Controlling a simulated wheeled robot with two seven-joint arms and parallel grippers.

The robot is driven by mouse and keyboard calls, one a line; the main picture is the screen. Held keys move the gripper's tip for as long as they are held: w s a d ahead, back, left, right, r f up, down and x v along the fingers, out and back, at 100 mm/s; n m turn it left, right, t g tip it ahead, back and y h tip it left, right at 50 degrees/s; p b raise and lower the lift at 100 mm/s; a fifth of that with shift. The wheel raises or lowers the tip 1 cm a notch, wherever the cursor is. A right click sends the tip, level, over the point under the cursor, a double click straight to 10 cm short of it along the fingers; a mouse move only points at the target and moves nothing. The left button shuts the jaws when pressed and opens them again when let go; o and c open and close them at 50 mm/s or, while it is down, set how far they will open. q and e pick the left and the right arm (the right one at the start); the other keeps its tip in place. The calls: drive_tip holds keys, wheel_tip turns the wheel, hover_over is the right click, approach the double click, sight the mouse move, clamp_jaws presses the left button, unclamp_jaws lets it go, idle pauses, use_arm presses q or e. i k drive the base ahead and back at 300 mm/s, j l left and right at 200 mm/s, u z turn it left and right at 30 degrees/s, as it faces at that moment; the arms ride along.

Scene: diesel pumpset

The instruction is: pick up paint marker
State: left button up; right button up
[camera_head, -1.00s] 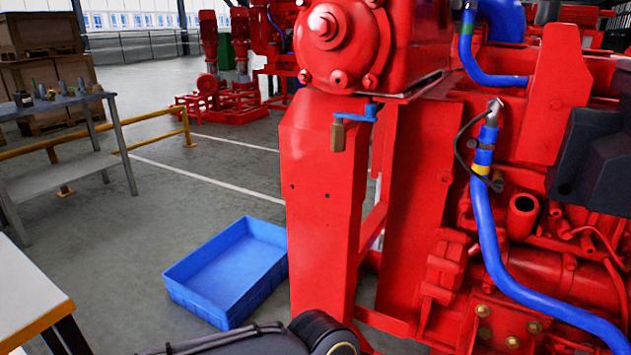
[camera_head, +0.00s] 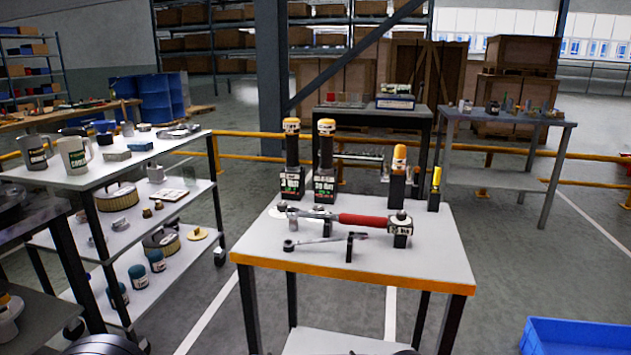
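A small table (camera_head: 452,262) with a white top and orange front edge stands ahead. A slim yellow marker-like item (camera_head: 436,177) stands upright in a black holder (camera_head: 433,202) at its back right; I take it for the paint marker, though no label is readable. A thicker orange-topped item (camera_head: 399,160) stands in a black holder to its left. Neither of my grippers is in view; only dark rounded parts of me show at the bottom edge.
Two black bottles with orange caps (camera_head: 292,165) (camera_head: 326,160) stand at the table's back left. A red-handled hammer (camera_head: 365,220) and a wrench-like tool (camera_head: 315,242) lie in front. A loaded shelf cart (camera_head: 150,150) stands left; a blue bin (camera_head: 580,335) sits lower right.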

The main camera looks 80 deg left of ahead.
sight(435, 188)
drive_tip(key=j+u, duration=0.25)
drive_tip(key=u, duration=0.15)
drive_tip(key=j+u, duration=0.3)
drive_tip(key=u, duration=0.15)
drive_tip(key=i+j+u, duration=0.1)
drive_tip(key=u, duration=0.3)
drive_tip(key=i+j+u, duration=0.15)
drive_tip(key=j+u, duration=0.25)
drive_tip(key=z, duration=0.15)
